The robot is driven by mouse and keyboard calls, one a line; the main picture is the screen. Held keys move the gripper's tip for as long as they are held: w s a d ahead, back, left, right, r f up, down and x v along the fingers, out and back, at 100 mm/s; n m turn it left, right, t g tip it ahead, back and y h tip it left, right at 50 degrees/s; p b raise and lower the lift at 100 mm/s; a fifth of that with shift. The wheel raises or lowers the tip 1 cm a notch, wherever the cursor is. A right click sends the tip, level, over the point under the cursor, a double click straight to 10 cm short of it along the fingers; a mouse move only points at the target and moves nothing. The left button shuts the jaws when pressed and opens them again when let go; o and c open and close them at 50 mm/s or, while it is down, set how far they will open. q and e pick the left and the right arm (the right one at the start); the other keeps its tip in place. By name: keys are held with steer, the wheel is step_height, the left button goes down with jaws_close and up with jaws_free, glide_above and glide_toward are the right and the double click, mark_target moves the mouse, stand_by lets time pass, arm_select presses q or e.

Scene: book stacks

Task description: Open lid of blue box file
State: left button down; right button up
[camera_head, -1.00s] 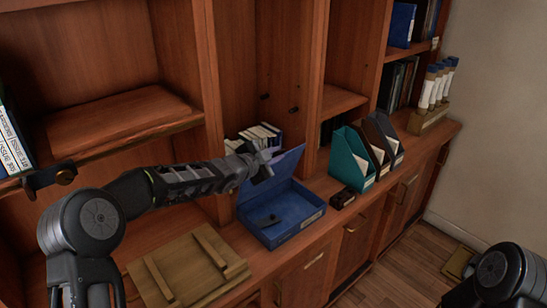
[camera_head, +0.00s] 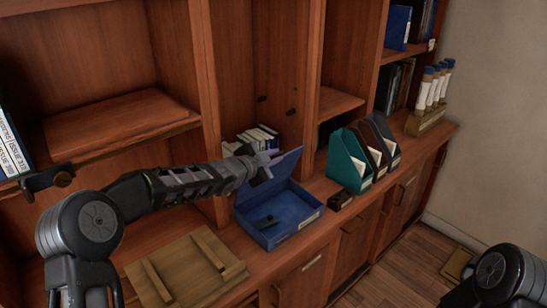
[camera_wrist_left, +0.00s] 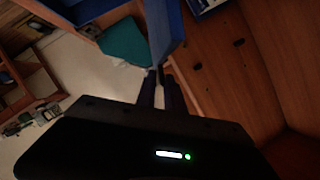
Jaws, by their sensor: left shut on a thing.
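The blue box file (camera_head: 277,222) sits on the wooden counter in the head view. Its lid (camera_head: 285,166) is raised, standing up at the back, and the inside of the box shows. My left gripper (camera_head: 268,165) is at the lid's upper left edge. In the left wrist view the fingers (camera_wrist_left: 160,80) are shut on the edge of the blue lid (camera_wrist_left: 163,30). My right arm shows at the lower right of the head view, but its gripper is out of frame.
A wooden board with battens (camera_head: 185,271) lies left of the box. A small dark block (camera_head: 341,201) and teal magazine file (camera_head: 348,160) stand to its right. White-spined books (camera_head: 252,138) stand behind it. Upright shelf panels rise close behind the arm.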

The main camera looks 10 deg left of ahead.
arm_select(q)
steer(key=shift+r, duration=0.2)
steer(key=c, duration=1.6)
jaws_free()
steer(key=shift+f, duration=0.1)
steer(key=v, duration=0.3)
steer(key=p+v, duration=0.1)
steer(key=v, duration=0.2)
steer(key=p+v, duration=0.1)
steer(key=v, duration=0.2)
steer(key=shift+w+a+r, duration=0.3)
steer(key=shift+a+r, duration=0.05)
steer(key=shift+a, duration=0.05)
